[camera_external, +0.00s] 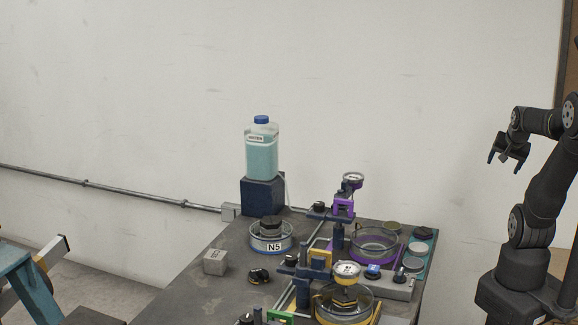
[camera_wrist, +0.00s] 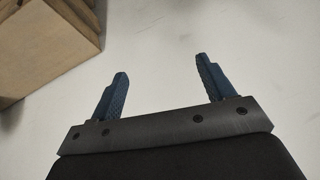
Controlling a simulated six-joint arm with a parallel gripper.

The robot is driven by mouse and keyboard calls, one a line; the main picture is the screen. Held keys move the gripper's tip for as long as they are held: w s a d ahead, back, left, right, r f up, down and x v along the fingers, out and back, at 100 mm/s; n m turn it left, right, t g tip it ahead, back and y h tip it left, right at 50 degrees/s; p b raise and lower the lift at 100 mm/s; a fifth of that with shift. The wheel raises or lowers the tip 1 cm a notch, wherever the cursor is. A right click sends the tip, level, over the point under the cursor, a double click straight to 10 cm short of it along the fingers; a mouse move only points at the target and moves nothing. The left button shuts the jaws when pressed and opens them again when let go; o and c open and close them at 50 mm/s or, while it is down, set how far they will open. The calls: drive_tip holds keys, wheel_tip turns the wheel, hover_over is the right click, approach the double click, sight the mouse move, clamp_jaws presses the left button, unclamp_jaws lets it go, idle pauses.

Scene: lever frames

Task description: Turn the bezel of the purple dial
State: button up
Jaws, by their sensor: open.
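The purple dial stand is near the back of the table. Its small round dial (camera_external: 352,180) sits on top of a purple bracket (camera_external: 344,208), above and left of a glass dish with a purple base (camera_external: 374,247). The dial's bezel is too small to make out in detail. My gripper (camera_external: 506,160) is up in the air at the right, well apart from the dial. In the wrist view my gripper (camera_wrist: 160,85) has its two blue fingers spread wide with nothing between them.
A similar yellow stand with a dial (camera_external: 346,271) is in front. A water jug (camera_external: 262,150) stands on a dark block at the back. A dish labelled N5 (camera_external: 271,240) and a grey cube (camera_external: 215,261) are left. The wrist view shows stacked boxes (camera_wrist: 45,45) and bare floor.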

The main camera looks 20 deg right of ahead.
drive_tip(key=w+d+r+m, duration=0.1)
drive_tip(key=w+d+r, duration=0.15)
drive_tip(key=w, duration=0.25)
drive_tip(key=w+d+r+m, duration=0.2)
drive_tip(key=w+r, duration=0.1)
drive_tip(key=w, duration=0.3)
drive_tip(key=w+a+r+g+y, duration=0.1)
drive_tip(key=w+a+r, duration=0.1)
drive_tip(key=w+a, duration=0.45)
drive_tip(key=w+a+r+y, duration=0.1)
drive_tip(key=w+a+r, duration=0.2)
drive_tip(key=a, duration=0.7)
wheel_tip(320, 180, up, 8)
drive_tip(key=g, duration=0.5)
hover_over(351, 176)
drive_tip(key=shift+y, duration=0.4)
wheel_tip(351, 176, down, 17)
drive_tip(key=shift+w+d+r, duration=0.1)
drive_tip(key=shift+d, duration=0.05)
drive_tip(key=c, duration=1)
